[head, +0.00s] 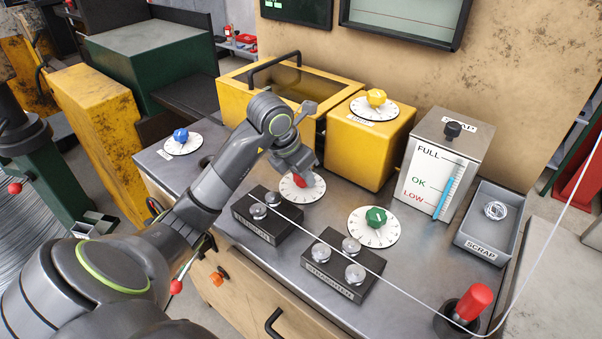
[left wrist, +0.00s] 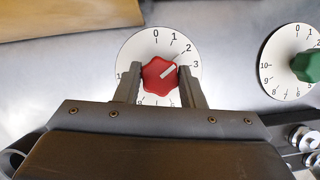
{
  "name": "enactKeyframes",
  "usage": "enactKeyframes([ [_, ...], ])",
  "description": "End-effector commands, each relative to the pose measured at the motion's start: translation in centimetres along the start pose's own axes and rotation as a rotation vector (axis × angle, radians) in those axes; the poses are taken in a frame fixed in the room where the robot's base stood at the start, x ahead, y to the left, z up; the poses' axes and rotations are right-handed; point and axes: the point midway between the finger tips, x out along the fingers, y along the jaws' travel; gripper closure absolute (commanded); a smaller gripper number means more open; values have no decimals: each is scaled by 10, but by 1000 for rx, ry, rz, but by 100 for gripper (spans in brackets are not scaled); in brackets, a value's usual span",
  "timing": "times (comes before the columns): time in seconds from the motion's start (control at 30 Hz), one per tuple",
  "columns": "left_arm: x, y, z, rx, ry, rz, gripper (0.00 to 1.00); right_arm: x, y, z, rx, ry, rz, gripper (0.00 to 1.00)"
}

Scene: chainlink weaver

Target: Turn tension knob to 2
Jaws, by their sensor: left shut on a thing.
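A red knob (left wrist: 156,80) sits on a round white numbered dial (left wrist: 133,52) on the metal bench top. In the left wrist view its white mark points up and right, at about the 2. My left gripper (left wrist: 160,88) is shut on the knob, with one finger on each side. In the head view my left gripper (head: 300,172) reaches down over the red knob (head: 300,181) and partly covers it and its dial (head: 313,191). I cannot read a tension label by this knob. My right gripper is not in view.
A green knob (head: 376,216) on its dial is right of the red one. A blue knob (head: 181,135) is at the left; a yellow knob (head: 376,97) tops a yellow box. Two black roller blocks (head: 265,221) (head: 340,268) stand in front. A scrap tray (head: 481,242) is at right.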

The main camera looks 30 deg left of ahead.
Motion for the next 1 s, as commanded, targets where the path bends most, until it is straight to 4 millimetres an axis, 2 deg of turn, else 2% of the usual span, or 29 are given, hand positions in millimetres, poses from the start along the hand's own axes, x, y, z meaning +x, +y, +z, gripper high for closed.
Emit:
enactKeyframes([
  [0.3,-1,0,0,0,-1,2,87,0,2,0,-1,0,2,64],
  [0.33,-1,0,0,0,-1,2,63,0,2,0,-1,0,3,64],
  [0.5,-1,0,0,0,-1,2,43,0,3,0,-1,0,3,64],
  [0.83,-4,0,0,2,-1,1,43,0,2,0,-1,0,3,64],
  [1.0,-28,1,1,4,-4,5,43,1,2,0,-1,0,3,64],
])
